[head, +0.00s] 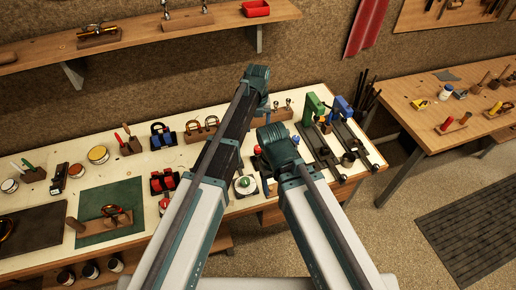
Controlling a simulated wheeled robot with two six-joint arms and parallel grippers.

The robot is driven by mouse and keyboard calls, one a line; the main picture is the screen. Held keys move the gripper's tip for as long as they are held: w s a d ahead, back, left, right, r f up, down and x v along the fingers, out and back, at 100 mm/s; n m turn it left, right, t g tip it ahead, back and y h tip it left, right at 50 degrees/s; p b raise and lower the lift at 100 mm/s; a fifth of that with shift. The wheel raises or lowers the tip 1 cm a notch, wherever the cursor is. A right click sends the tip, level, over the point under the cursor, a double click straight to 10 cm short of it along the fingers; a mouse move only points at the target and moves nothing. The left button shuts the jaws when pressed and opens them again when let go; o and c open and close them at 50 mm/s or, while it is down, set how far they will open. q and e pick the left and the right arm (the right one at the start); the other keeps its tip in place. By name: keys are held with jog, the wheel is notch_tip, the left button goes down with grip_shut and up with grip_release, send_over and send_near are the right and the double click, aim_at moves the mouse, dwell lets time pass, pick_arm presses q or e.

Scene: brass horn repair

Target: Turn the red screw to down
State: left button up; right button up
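A small red knob (257,150) shows beside my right arm's end on the cream workbench (130,150). It may be the red screw, but it is partly hidden and I cannot tell which way it points. My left gripper (257,78) is at the end of the arm reaching over the bench's back edge. My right gripper (277,140) is just right of the red knob in the picture; I cannot tell if they touch. The fingers of both grippers are hidden, so I cannot see whether they are open or shut.
A green clamp (314,105) and a blue clamp (342,106) stand on dark rails right of my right arm. A green-topped round piece (245,182) sits between my arms. Red blocks (164,184) stand to the left. A shelf (140,42) overhangs the back.

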aim_at(258, 147)
pick_arm(q)
notch_tip(258, 147, down, 12)
jog(key=b, duration=1)
jog(key=shift+r+b, duration=0.25)
jog(key=shift+b, duration=0.05)
grip_shut()
